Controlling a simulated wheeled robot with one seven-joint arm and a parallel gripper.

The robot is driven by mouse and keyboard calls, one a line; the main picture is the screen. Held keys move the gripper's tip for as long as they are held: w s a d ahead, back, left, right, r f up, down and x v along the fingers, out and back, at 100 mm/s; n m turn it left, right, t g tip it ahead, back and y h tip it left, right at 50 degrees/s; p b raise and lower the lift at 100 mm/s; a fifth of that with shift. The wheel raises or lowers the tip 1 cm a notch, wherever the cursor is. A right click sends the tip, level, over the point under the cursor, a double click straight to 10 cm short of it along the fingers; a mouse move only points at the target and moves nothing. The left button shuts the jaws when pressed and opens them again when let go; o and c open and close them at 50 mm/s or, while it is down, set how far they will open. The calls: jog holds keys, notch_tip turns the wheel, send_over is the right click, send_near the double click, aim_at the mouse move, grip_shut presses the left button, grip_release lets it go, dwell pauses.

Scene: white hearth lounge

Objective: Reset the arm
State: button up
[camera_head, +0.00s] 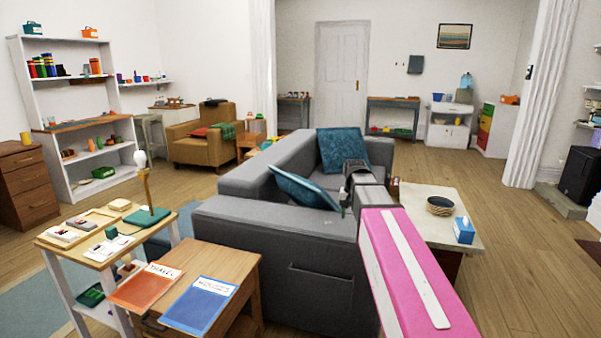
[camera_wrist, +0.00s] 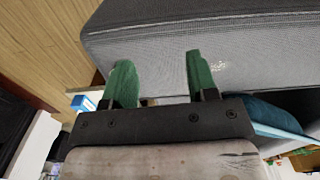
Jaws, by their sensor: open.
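My gripper (camera_head: 344,208) is at the far end of my pink arm, in front of the grey sofa (camera_head: 290,238) in the head view. In the wrist view its two green fingers (camera_wrist: 158,66) stand wide apart with nothing between them. The grey sofa's upholstery (camera_wrist: 230,45) fills the view behind the fingers. I cannot tell whether the fingertips touch the sofa. My arm hides part of the sofa's right side.
A low table (camera_head: 428,228) with a woven bowl (camera_head: 440,206) and a blue tissue box (camera_head: 463,230) stands right of my arm. Teal cushions (camera_head: 342,149) lie on the sofa. A side table with books (camera_head: 199,305) stands at front left. Floor is open at right (camera_head: 510,235).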

jog(key=s+f+n, duration=0.2)
jog(key=s+f, duration=1.6)
jog(key=f, duration=0.4)
jog(key=shift+n, duration=0.4)
jog(key=shift+s, duration=0.1)
